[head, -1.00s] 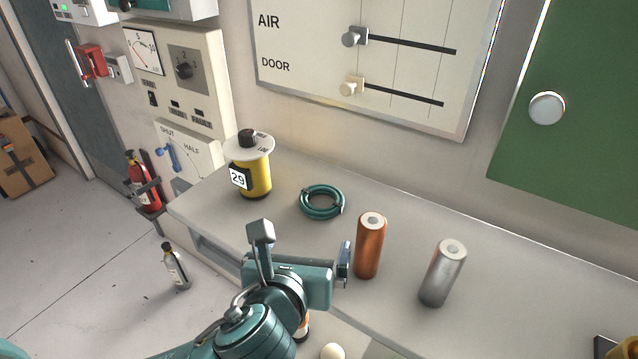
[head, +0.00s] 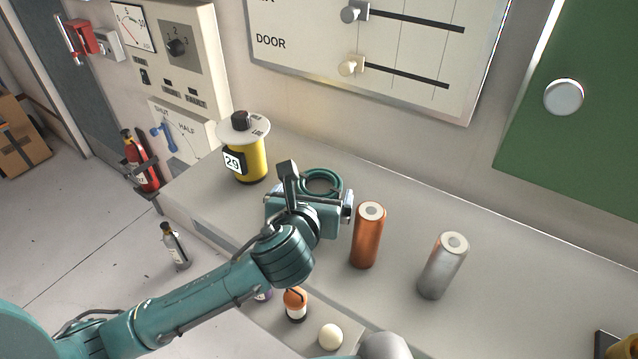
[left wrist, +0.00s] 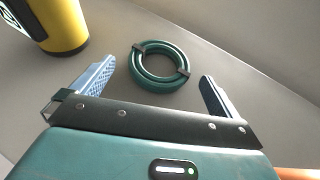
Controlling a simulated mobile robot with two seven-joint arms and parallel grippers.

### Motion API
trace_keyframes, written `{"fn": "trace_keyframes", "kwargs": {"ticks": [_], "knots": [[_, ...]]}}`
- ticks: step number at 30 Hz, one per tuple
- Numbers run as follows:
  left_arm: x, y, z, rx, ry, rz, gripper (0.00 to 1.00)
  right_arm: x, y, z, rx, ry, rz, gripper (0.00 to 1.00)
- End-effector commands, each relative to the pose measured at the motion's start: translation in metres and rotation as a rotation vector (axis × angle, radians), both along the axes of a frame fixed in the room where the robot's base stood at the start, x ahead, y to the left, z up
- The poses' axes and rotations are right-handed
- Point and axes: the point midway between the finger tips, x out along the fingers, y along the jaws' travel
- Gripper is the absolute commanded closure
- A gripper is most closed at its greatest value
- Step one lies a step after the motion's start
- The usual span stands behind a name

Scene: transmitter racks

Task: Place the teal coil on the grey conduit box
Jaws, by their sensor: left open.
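The teal coil (head: 321,180) lies flat on the grey worktop, partly hidden behind my left gripper in the head view. In the left wrist view the whole coil (left wrist: 160,66), bound with dark ties, lies ahead of and between the two fingers. My left gripper (left wrist: 157,84) is open and empty, and its fingers are apart from the coil. In the head view this gripper (head: 325,196) is just in front of the coil. I cannot identify the grey conduit box with certainty. My right gripper is not in view.
A yellow canister (head: 249,160) marked 29 stands left of the coil. A copper cylinder (head: 367,238) stands close to the right of my left gripper, with a silver cylinder (head: 442,268) farther right. An orange-topped bottle (head: 295,303) and a pale ball (head: 330,336) are on a lower surface in front.

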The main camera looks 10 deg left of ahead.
Motion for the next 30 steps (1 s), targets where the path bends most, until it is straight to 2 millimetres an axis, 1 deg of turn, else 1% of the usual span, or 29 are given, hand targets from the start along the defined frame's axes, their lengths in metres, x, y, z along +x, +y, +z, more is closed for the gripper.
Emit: {"fn": "trace_keyframes", "kwargs": {"ticks": [1, 3, 6, 10, 16, 30], "knots": [[0.009, 0.0, 0.0, 0.0, 0.0, 0.003, 0.0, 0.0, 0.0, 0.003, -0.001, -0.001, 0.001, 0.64], [0.02, -0.001, -0.003, -0.001, -0.001, 0.004, 0.0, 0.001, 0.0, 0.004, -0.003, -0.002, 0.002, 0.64], [0.03, -0.001, -0.009, 0.001, 0.0, 0.002, 0.0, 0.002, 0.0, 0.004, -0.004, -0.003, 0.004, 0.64], [0.036, -0.001, -0.012, -0.001, -0.001, 0.001, 0.0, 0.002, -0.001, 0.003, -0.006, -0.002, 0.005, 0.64], [0.036, -0.001, -0.012, -0.001, -0.001, 0.0, 0.01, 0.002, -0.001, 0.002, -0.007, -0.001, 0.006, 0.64], [0.036, -0.001, -0.012, 0.0, -0.001, 0.001, 0.39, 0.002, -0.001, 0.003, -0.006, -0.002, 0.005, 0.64]]}}
